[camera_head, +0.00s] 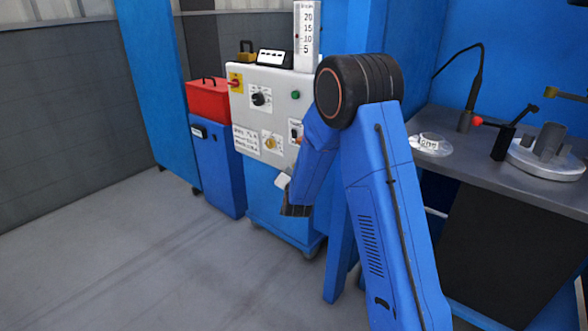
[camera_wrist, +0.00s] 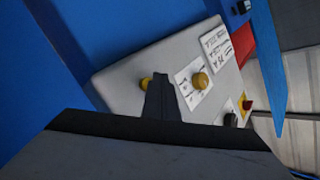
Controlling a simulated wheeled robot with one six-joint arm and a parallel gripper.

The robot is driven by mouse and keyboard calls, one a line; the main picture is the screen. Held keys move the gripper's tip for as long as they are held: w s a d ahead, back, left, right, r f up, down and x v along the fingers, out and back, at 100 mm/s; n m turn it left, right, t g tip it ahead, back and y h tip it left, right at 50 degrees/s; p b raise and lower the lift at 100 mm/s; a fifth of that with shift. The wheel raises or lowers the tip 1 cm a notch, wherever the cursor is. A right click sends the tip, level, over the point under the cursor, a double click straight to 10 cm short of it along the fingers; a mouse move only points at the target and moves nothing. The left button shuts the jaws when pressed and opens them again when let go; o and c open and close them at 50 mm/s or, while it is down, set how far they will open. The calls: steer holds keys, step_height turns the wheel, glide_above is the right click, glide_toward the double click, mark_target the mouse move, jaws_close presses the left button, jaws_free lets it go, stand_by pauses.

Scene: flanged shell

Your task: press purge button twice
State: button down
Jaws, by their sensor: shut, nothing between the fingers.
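A pale control panel (camera_head: 268,110) carries several knobs and buttons; its small labels are unreadable, so I cannot tell which is the purge button. In the wrist view, my shut, empty gripper (camera_wrist: 162,84) points at the panel face (camera_wrist: 128,84). A yellow button (camera_wrist: 146,83) peeks out just left of the fingertips, partly hidden by them; whether they touch it is unclear. A yellow knob (camera_wrist: 200,81) on a white label plate is to the right. In the head view, my arm covers the panel's right part and the fingertips cannot be made out.
The panel also has a green button (camera_head: 295,95), a black knob (camera_head: 260,98) and a red-and-yellow stop button (camera_head: 235,82). A red box (camera_head: 207,97) stands on a blue cabinet (camera_head: 217,165) to the left. A grey workbench (camera_head: 500,165) is at right. The left floor is clear.

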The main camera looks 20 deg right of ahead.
steer(key=shift+d, duration=0.1)
steer(key=shift+w+d, duration=0.25)
steer(key=shift+w+d, duration=0.3)
steer(key=shift+d, duration=0.1)
stand_by(1.2)
steer(key=shift+s+a, duration=0.6)
steer(key=shift+a, duration=0.15)
steer(key=shift+s+a, duration=0.75)
steer(key=shift+a, duration=0.25)
steer(key=shift+s+a, duration=0.7)
steer(key=shift+a, duration=0.3)
